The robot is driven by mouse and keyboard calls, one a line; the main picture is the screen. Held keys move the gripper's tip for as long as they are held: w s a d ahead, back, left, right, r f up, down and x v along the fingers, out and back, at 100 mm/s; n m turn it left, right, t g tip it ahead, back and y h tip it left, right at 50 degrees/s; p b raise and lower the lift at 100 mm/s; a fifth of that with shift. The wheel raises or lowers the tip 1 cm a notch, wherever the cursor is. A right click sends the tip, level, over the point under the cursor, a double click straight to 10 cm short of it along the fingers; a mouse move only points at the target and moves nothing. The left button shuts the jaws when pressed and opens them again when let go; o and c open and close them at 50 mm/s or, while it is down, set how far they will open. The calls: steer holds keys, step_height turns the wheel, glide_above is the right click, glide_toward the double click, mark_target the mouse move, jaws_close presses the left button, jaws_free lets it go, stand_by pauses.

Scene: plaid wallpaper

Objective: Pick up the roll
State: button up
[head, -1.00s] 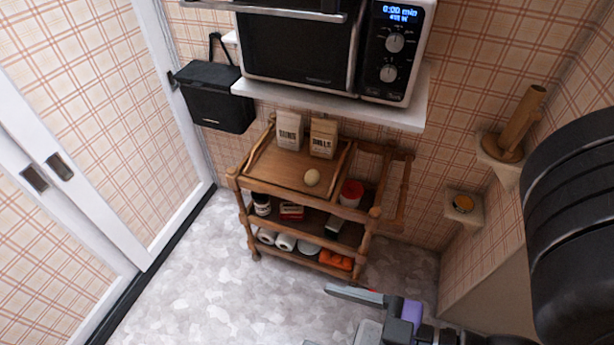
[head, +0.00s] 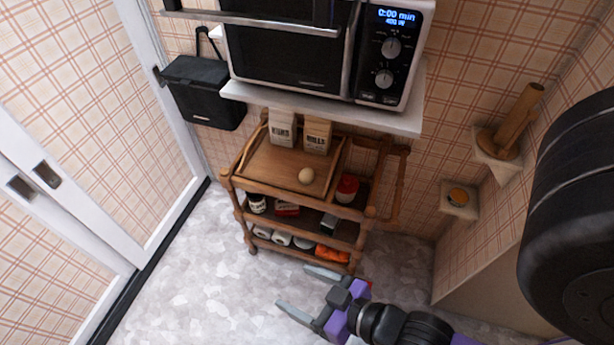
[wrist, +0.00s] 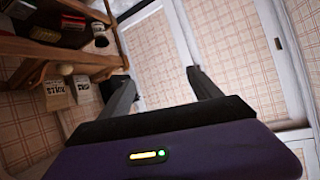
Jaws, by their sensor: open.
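A small rounded beige item (head: 306,176), like a bread roll or an egg, rests on the top tray of the wooden cart (head: 245,187). White rolls (head: 282,239) lie on the cart's bottom shelf with their round ends facing out. I cannot tell which of these is the roll meant. My gripper (head: 306,293) is open and empty in front of the cart's lower right part, apart from it. In the wrist view my gripper (wrist: 158,80) has its fingers spread, with the door between them and the cart at upper left.
Two paper bags (head: 282,128) stand at the tray's back. A microwave (head: 290,55) on a white shelf (head: 300,104) overhangs the cart. The floor (head: 190,285) to the left is clear.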

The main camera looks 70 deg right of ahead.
steer(key=w+d+f+m+g+h+b, duration=0.1)
steer(key=w+d+f+m+g, duration=0.2)
steer(key=w+d+f, duration=0.55)
steer(key=m+g+b, duration=0.2)
steer(key=m+g, duration=0.5)
steer(key=g, duration=0.1)
glide_above(307, 175)
steer(key=s+a, duration=0.2)
steer(key=f, duration=0.2)
steer(key=shift+w+d+f+h, duration=0.25)
steer(key=shift+d+f+h, duration=0.15)
steer(key=shift+f, duration=0.35)
steer(key=x, duration=0.3)
steer(key=w+b+x, duration=0.1)
steer(key=x, duration=0.1)
steer(key=shift+a+f, duration=0.1)
steer(key=shift+f, duration=0.25)
